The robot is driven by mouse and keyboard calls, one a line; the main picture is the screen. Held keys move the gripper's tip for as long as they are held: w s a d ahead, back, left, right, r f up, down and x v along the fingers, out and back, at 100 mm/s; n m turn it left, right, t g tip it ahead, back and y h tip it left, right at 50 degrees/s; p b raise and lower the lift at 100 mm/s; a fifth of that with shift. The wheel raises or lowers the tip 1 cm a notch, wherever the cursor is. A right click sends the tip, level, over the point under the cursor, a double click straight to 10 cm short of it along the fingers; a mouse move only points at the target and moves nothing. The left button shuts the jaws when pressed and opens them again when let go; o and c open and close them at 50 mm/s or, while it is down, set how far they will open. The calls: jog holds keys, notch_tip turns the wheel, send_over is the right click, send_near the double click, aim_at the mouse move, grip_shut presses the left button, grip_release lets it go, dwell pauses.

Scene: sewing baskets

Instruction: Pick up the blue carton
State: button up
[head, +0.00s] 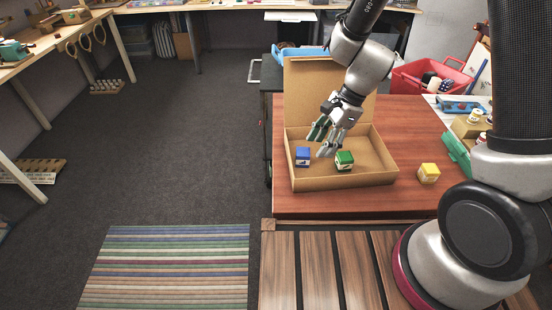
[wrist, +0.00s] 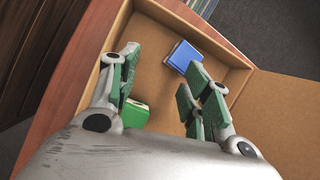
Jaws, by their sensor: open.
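The blue carton (head: 302,157) stands in the left front part of an open cardboard box (head: 346,183) on the red-brown table. In the wrist view the blue carton (wrist: 184,56) lies ahead of the fingertips, close to the box wall. A green carton (head: 344,161) stands in the same box to its right; in the wrist view it (wrist: 134,114) is partly hidden by a finger. My gripper (head: 324,134) is over the box, above and between the two cartons. Its green-padded fingers (wrist: 158,78) are apart, with nothing between them but the box floor.
The box's lid (head: 305,92) stands raised at the back. A yellow carton (head: 428,173) sits on the table to the right of the box. A red bin (head: 425,75) and a tray with small jars (head: 474,117) are farther right.

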aim_at(304, 152)
jog(key=w+a+f+m, duration=0.1)
jog(key=f, duration=0.1)
jog(key=a+f+m+t, duration=0.1)
jog(key=a+f+m, duration=0.1)
jog(key=w+a+f+m, duration=0.1)
jog(key=f, duration=0.1)
jog(key=shift+w+a+f+m, duration=0.3)
jog(key=shift+w+a+f, duration=0.05)
jog(key=c, duration=0.8)
